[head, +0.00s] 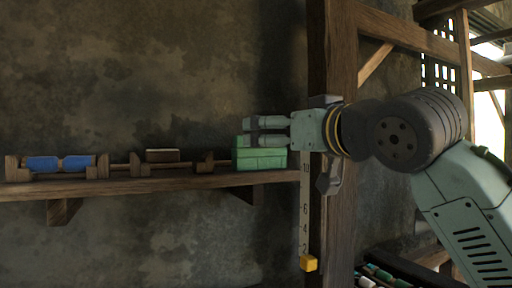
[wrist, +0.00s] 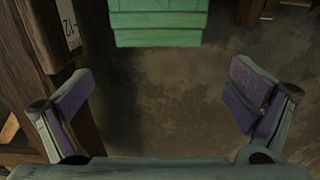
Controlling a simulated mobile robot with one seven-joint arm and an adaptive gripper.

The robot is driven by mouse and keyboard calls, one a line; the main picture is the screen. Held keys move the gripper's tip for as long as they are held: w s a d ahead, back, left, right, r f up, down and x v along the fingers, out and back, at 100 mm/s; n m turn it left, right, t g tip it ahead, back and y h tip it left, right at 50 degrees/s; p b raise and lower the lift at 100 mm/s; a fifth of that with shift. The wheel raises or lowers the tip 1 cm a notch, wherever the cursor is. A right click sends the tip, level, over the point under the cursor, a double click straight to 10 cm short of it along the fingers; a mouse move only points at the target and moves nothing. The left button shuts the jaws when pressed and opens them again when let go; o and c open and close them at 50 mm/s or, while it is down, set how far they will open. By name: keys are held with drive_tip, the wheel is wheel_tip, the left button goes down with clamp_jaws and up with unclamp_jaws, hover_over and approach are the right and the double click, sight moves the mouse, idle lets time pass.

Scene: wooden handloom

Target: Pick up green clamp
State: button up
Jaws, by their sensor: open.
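The green clamp (head: 262,160) looks like a blocky green piece at the right end of the wall shelf in the head view. In the wrist view it shows at the top centre (wrist: 158,22), partly cut off by the frame edge. My gripper (head: 249,131) reaches in from the right, its fingers pointing left, and overlaps the clamp's upper part in the head view. In the wrist view my open jaws (wrist: 162,82) are spread wide, with nothing between them. The clamp is beyond the fingertips there, and I see no contact.
The wooden shelf (head: 130,186) also holds a rack with blue rolls (head: 60,163) and a brown block (head: 162,155). A wooden post (head: 333,235) with a numbered ruler (head: 304,210) and yellow marker (head: 308,263) stands right of the clamp.

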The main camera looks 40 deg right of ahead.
sight(263, 148)
drive_tip(key=shift+f+p+x, duration=0.15)
drive_tip(key=shift+p+x, duration=0.45)
drive_tip(key=shift+x, duration=1.4)
drive_tip(key=shift+f+p+x, duration=0.15)
drive_tip(key=shift+p+x, duration=0.4)
drive_tip(key=shift+x, duration=1.5)
drive_tip(key=shift+c, duration=0.6)
drive_tip(key=c, duration=0.7)
drive_tip(key=shift+r, duration=0.1)
drive_tip(key=shift+c, duration=0.2)
